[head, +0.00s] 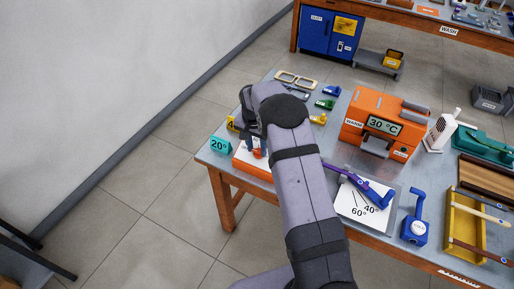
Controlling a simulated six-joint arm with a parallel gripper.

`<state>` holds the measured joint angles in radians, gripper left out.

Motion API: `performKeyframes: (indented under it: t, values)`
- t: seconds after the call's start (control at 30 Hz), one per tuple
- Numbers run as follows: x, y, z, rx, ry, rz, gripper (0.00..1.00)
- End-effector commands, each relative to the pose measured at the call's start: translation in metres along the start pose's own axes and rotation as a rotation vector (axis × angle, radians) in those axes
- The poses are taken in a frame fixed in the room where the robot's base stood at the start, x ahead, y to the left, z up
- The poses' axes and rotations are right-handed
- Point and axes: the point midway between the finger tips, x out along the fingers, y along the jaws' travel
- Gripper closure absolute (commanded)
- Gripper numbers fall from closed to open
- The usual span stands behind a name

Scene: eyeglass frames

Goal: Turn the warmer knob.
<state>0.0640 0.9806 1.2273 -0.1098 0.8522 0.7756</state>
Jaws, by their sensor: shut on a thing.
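The orange warmer (372,112) stands on the bench, with a display reading 30 °C and a WARM label on its left. A low orange box with a white top (250,164) sits at the bench's left front corner. My gripper (257,148) points down over this box, partly hidden by my own arm. It is shut on a small orange-red part (257,153) at the box's top, which looks like a knob. The fingertips are too small and covered to show the grip clearly.
A teal 20° block (218,145) stands left of the box. Eyeglass frames (296,80) and several coloured clips lie behind. A white angle card (362,206) with a purple tool (368,188), a blue stand (415,228) and a yellow tray (462,222) are to the right.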

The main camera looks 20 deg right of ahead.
Motion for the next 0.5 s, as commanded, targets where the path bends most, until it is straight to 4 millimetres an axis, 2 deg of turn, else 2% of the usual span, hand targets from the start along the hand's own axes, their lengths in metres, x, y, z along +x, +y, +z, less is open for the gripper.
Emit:
performKeyframes:
  t: [0.23,0.27,0.3,0.33,0.5]
  values:
    - [-0.0022,-0.0029,-0.0019,-0.001,0.007,-0.008,0.9]
    - [-0.0022,-0.0029,-0.002,-0.001,0.007,-0.008,0.63]
    - [-0.0021,-0.0028,-0.0019,-0.001,0.007,-0.008,0.53]
    - [-0.0019,-0.0026,-0.0017,-0.001,0.006,-0.007,0.49]
    - [-0.0011,-0.0016,-0.0009,0.0,0.004,-0.004,0.49]
